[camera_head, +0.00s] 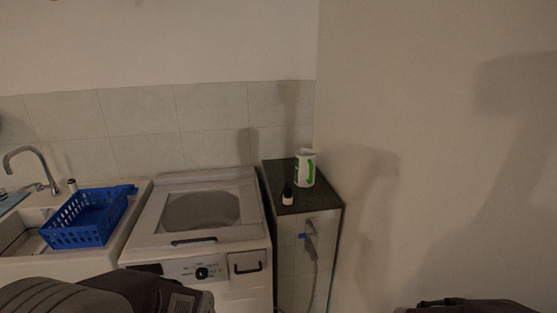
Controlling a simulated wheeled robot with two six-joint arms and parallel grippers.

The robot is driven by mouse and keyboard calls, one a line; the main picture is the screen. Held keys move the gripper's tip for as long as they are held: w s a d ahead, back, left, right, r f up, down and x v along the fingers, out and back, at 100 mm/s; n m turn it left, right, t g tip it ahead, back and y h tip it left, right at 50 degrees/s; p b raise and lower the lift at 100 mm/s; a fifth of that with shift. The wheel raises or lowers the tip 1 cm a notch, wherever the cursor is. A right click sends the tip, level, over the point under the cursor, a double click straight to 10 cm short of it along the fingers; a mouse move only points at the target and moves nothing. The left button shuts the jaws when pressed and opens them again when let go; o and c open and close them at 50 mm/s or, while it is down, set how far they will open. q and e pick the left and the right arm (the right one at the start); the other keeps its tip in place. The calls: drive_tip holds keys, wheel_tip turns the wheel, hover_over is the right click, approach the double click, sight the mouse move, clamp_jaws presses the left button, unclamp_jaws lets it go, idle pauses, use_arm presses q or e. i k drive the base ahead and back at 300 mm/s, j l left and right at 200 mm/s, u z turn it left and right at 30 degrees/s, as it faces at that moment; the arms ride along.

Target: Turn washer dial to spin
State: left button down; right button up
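The white washer (255,218) stands in the lower middle of the head view, its top lid shut. Its dial (202,273) is a dark round knob on the white front panel, with small printed marks around it. The marks are too small to read, so I cannot tell which setting it points to. My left arm covers the lower left of the washer front, just below and left of the dial. Part of my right arm shows at the bottom right edge, well away from the washer. The fingers of both grippers are out of view.
At left, a blue basket (75,236) sits by the sink faucet (42,163). A bare wall bounds the right side.

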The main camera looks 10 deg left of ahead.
sight(201, 274)
drive_tip(key=k+u, duration=0.1)
drive_tip(key=u, duration=0.25)
drive_tip(key=j+u, duration=0.15)
drive_tip(key=u, duration=0.2)
drive_tip(key=k+j+u, duration=0.1)
drive_tip(key=u, duration=0.25)
